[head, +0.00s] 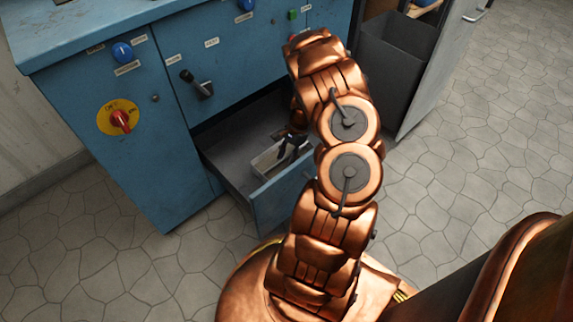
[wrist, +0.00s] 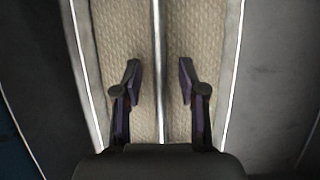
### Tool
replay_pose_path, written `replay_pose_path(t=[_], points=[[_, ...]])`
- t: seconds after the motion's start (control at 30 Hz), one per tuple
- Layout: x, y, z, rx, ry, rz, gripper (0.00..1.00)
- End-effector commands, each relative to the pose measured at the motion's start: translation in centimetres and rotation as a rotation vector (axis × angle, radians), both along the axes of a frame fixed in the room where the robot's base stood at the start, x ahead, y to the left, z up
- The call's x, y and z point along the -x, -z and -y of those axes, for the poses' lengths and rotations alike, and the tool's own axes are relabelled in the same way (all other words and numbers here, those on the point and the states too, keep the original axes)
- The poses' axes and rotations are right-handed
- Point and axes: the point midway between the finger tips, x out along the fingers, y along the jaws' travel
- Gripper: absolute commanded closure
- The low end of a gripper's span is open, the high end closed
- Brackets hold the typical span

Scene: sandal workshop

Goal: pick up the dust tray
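The dust tray (head: 262,163) is a small pale open box inside the pulled-out drawer of the blue cabinet. In the wrist view it fills the middle, with light metal rims (wrist: 233,70), a beige grainy inside and a thin pale bar or divider (wrist: 157,40) along its centre. My gripper (head: 288,146) is over the tray and partly hidden by my arm. In the wrist view my gripper (wrist: 159,78) is open, with one dark finger on each side of the central bar. Clear gaps show between the fingers and the bar. I cannot tell the fingertips' exact height.
The open drawer (head: 228,150) has dark walls around the tray. The blue cabinet (head: 110,150) carries a red rotary switch (head: 121,120), blue knobs and a black lever (head: 196,84). A dark bin (head: 395,55) stands behind an open grey door (head: 440,70). The stone floor (head: 470,180) at right is clear.

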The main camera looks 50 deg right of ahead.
Motion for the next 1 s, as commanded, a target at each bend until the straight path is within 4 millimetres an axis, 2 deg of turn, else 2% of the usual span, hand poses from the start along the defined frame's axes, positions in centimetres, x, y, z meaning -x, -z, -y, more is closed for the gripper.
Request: replay_pose_path(t=[0.03, 0.4, 0.83, 1.0], points=[[0.0, 0.0, 0.0, 0.000, 0.000, 0.000, 0.64], [0.0, 0.0, 0.0, 0.000, 0.000, 0.000, 1.00], [0.0, -0.1, 0.0, 0.000, 0.000, 0.000, 1.00], [-0.1, -1.7, 0.0, 0.001, 0.000, 0.000, 1.00]])
